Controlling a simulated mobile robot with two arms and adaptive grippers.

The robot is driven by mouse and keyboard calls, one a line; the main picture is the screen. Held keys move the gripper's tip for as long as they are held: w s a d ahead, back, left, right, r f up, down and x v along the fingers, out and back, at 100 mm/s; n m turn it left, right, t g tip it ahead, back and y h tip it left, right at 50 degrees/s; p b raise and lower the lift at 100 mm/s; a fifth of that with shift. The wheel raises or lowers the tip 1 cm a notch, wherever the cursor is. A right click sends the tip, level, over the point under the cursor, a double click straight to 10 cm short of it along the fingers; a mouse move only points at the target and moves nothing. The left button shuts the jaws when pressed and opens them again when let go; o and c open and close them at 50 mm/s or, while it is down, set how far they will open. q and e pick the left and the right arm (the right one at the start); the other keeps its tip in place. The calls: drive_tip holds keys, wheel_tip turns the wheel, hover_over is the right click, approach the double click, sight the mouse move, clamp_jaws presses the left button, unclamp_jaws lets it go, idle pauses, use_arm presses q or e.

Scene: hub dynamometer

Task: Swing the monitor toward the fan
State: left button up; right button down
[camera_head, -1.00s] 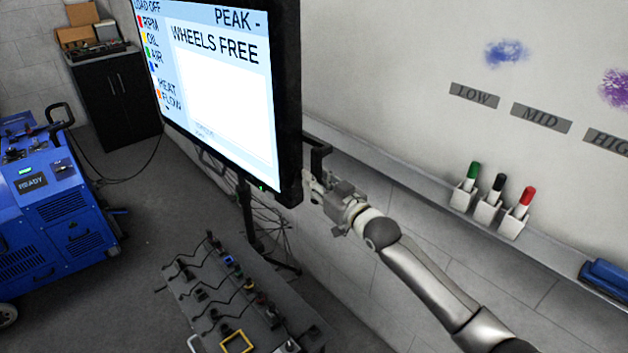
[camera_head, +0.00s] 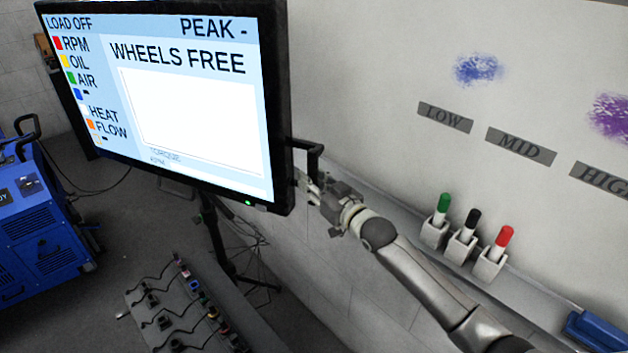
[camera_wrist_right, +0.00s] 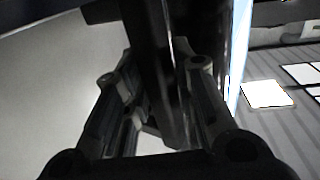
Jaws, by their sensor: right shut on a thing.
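The monitor (camera_head: 180,90) stands on a dark stand (camera_head: 222,245) at the left of the head view. Its lit screen reads "WHEELS FREE" and faces me, turned somewhat to the left. A black handle (camera_head: 314,158) juts from its right edge. My right gripper (camera_head: 308,187) is shut on this handle. In the right wrist view the two fingers (camera_wrist_right: 158,105) sit on either side of a dark bar, with the lit screen edge to the right. I cannot make out a fan in the head view. My left gripper is not in view.
A blue wheeled machine (camera_head: 45,225) stands at the left. A low bench (camera_head: 235,315) with cables and small parts is in front of the stand. A wall ledge with green, black and red markers (camera_head: 468,230) and a blue eraser (camera_head: 597,330) runs along the right.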

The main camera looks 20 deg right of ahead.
drive_tip(key=shift+w+d+r, duration=0.1)
drive_tip(key=shift+d+r, duration=0.2)
drive_tip(key=shift+d, duration=0.05)
drive_tip(key=c, duration=1.6)
unclamp_jaws()
drive_tip(key=shift+o, duration=1.3)
drive_tip(key=shift+w, duration=0.1)
drive_tip(key=shift+w+d+f, duration=0.15)
drive_tip(key=shift+f, duration=0.1)
